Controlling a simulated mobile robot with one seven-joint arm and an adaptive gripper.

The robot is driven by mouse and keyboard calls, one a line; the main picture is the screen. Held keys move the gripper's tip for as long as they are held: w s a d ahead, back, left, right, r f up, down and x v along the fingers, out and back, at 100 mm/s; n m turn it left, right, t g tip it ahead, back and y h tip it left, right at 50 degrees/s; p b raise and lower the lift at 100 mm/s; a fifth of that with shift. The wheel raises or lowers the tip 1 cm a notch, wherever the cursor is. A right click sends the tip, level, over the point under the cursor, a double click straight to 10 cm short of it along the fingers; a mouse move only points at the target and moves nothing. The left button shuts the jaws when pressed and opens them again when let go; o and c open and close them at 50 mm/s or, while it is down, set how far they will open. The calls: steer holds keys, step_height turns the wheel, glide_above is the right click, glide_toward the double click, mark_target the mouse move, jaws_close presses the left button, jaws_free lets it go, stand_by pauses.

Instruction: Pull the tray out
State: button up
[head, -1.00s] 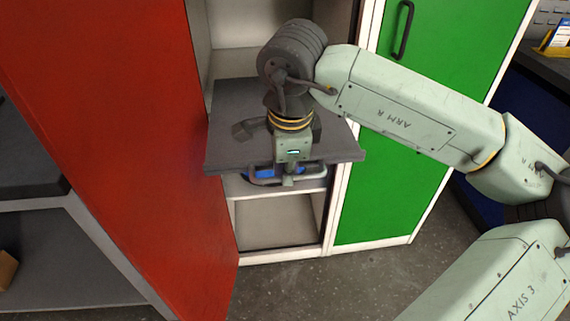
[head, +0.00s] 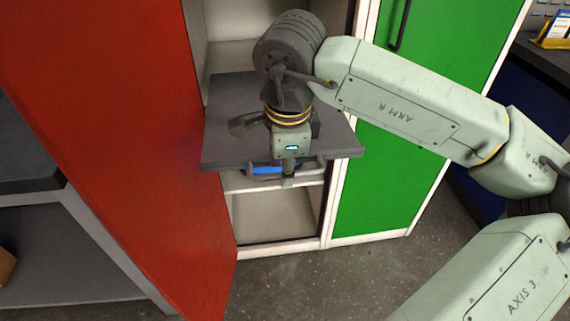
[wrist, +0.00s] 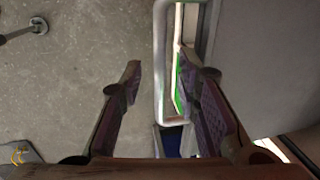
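The tray (head: 330,145) is a flat dark grey slab, sticking out of the open cabinet. A pale loop handle (head: 310,169) is on its front edge. My gripper (head: 288,180) points down in front of that edge and hides part of the handle. In the wrist view, the fingers of my gripper (wrist: 158,72) stand apart on either side of the handle bar (wrist: 160,50). One finger is between the bar and the tray front (wrist: 245,65), the other on the outer side. Gaps show on both sides of the bar.
A red door (head: 120,130) stands open at the left, close to the tray's left edge. A closed green door (head: 385,180) is at the right. A blue thing (head: 267,169) shows below the tray. The floor (head: 340,285) in front is clear.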

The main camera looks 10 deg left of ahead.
steer(key=shift+r, duration=0.1)
step_height(320, 180, up, 12)
steer(key=s, duration=0.2)
steer(key=shift+d+f, duration=0.2)
steer(key=shift+d, duration=0.25)
steer(key=shift+s, duration=0.1)
